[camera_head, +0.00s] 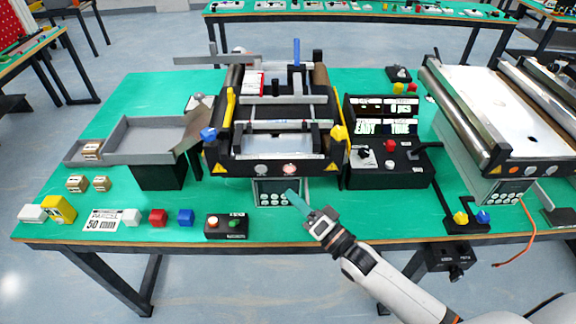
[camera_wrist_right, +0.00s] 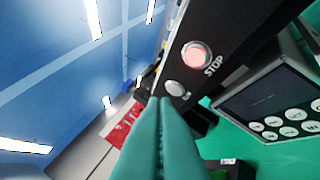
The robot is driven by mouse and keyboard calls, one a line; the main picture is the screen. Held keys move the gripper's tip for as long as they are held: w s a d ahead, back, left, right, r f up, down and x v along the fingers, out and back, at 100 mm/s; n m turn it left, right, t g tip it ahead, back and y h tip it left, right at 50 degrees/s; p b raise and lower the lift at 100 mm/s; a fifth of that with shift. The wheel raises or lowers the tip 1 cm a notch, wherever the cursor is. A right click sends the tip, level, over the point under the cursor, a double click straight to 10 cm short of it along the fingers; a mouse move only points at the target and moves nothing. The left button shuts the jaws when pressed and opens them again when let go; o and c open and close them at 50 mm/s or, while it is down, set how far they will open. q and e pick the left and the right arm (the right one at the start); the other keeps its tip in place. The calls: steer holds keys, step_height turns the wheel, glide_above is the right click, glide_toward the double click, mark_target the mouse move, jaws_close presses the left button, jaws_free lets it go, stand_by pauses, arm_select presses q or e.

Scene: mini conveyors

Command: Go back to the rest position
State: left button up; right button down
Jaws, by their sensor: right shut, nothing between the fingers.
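My right gripper (camera_head: 297,201) is in front of the middle mini conveyor (camera_head: 277,168), close to the grey keypad panel (camera_head: 270,199) under its front edge. Its teal fingers are together with nothing between them. In the right wrist view, the shut fingers (camera_wrist_right: 160,110) point toward the conveyor's black front face, which bears a lit red STOP button (camera_wrist_right: 196,56) and a pale button (camera_wrist_right: 176,89). The keypad panel with its dark screen (camera_wrist_right: 268,105) is to the right of the fingers. I cannot tell whether the fingertips touch anything. My left gripper is not in view.
A black control box (camera_head: 388,160) with a joystick stands right of the middle conveyor. Another conveyor (camera_head: 503,115) is at the right. A small button box (camera_head: 226,227), coloured cubes and small cartons (camera_head: 77,184) lie on the left of the green table (camera_head: 140,95). The floor in front is clear.

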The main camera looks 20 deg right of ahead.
steer(key=s+f+n+g+h, duration=0.4)
steer(key=s+f+g+h, duration=0.2)
steer(key=s+f, duration=0.1)
steer(key=s+d+f+n+g+h, duration=0.1)
steer(key=s+d+n+g+h, duration=0.3)
steer(key=s+g, duration=0.9)
steer(key=s+f+t, duration=0.2)
steer(key=f, duration=1.1)
steer(key=s+f+t, duration=0.1)
steer(key=s+f, duration=0.2)
steer(key=f, duration=1)
steer(key=s+d+f, duration=0.2)
steer(key=s+f, duration=0.6)
steer(key=f, duration=0.1)
steer(key=s+d+f+g+b, duration=0.1)
steer(key=s+d+f, duration=0.1)
steer(key=s+f, duration=0.6)
steer(key=shift+f, duration=0.4)
